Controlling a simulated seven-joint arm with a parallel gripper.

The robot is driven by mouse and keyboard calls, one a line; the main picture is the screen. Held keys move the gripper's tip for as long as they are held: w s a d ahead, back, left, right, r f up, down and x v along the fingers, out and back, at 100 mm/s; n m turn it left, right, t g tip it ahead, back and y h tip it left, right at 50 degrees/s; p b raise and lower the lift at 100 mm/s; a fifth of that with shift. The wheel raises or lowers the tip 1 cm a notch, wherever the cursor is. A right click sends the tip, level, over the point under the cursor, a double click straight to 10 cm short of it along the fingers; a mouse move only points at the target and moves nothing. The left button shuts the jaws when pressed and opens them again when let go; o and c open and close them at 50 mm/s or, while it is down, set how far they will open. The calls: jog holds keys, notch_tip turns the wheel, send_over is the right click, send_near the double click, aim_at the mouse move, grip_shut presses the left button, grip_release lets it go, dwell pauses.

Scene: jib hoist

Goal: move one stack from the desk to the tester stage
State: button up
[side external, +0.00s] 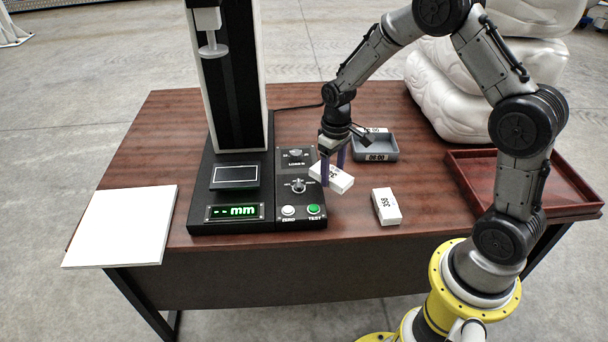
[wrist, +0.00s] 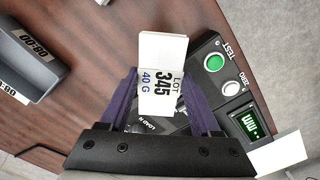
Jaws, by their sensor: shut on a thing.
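My gripper (side external: 333,168) is shut on a white stack (side external: 335,178), held at the right side of the tester's control panel. In the wrist view the stack (wrist: 163,50) sits between the purple fingers (wrist: 160,88), its label reading LOT 345, 40 G. In the side view I cannot tell the height of its underside. The tester (side external: 238,110) stands left of the gripper, with a disc-ended probe (side external: 213,50) above a dark, light-rimmed plate (side external: 236,177), which looks like the stage and is empty. A second white stack (side external: 386,206) lies on the desk (side external: 420,220) to the right.
The control panel (side external: 300,188) has knobs, a white ZERO button and a green TEST button. The green display (side external: 234,212) reads "-- mm". A grey tray (side external: 362,155) sits behind the gripper, a red-brown tray (side external: 570,212) far right, and a white board (side external: 120,225) at left.

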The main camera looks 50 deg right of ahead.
jog(key=a, duration=0.6)
jog(key=shift+a, duration=0.25)
jog(key=d, duration=0.6)
jog(key=shift+d, duration=0.1)
jog(key=shift+s+d, duration=0.15)
jog(key=shift+d, duration=0.1)
jog(key=shift+r+m, duration=0.2)
jog(key=shift+m, duration=0.3)
jog(key=d+r+m, duration=0.5)
jog(key=d+m, duration=0.3)
jog(key=d, duration=0.5)
jog(key=w+d+f, duration=0.2)
jog(key=w+f, duration=0.1)
jog(key=w, duration=0.1)
jog(key=w+d+f, duration=0.2)
jog(key=w+f, duration=0.1)
jog(key=w, duration=0.1)
jog(key=w+d+f, duration=0.3)
jog(key=w+f, duration=0.1)
jog(key=shift+w, duration=0.3)
jog(key=shift+f, duration=1.55)
